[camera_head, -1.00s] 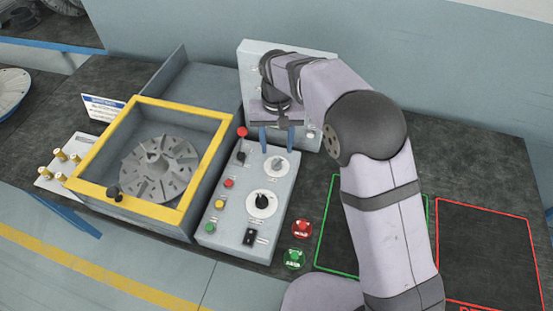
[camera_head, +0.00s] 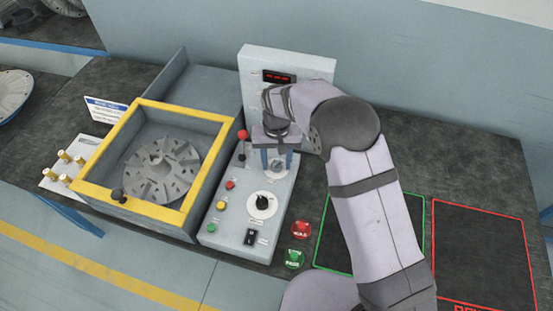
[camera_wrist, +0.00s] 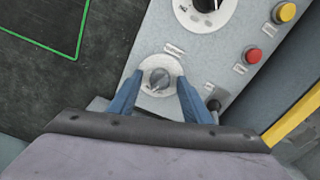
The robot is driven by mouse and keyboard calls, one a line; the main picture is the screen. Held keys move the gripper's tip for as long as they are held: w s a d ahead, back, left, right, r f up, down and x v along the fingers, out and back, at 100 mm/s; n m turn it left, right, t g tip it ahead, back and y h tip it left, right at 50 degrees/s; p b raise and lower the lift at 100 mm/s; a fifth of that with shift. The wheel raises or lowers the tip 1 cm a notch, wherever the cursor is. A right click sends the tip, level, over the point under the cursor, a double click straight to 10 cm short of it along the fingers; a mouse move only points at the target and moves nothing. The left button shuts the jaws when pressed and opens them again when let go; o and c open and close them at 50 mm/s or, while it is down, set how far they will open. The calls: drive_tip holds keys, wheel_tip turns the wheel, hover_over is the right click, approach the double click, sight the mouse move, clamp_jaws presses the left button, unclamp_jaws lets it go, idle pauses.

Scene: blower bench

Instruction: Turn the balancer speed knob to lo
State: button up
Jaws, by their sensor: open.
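The sloped grey control panel (camera_head: 232,236) carries two dials. The smaller grey knob (camera_head: 278,166) on a pale round dial is at its far end, and it also shows in the wrist view (camera_wrist: 159,78). A larger dial with a black knob (camera_head: 263,201) is nearer the front, partly visible in the wrist view (camera_wrist: 205,4). The labels are too small to read, so I cannot tell which is the speed knob. My gripper (camera_head: 276,167) is open over the smaller knob. In the wrist view its blue fingers lie on either side of it, with no clear contact.
Coloured buttons (camera_head: 230,184) line the panel's left side. A yellow-framed box (camera_head: 150,204) with a finned rotor stands left. Behind is an upright unit with a red display (camera_head: 278,77). Red (camera_head: 301,230) and green (camera_head: 294,259) buttons sit right of the panel.

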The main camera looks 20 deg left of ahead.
drive_tip(key=c, duration=1)
drive_tip(key=shift+c, duration=0.2)
drive_tip(key=shift+n, duration=0.5)
drive_tip(key=n+b, duration=0.1)
drive_tip(key=n, duration=0.3)
drive_tip(key=shift+w+r+n+b, duration=0.1)
drive_tip(key=shift+n+b, duration=0.3)
drive_tip(key=shift+n, duration=2.1)
drive_tip(key=shift+a, duration=0.1)
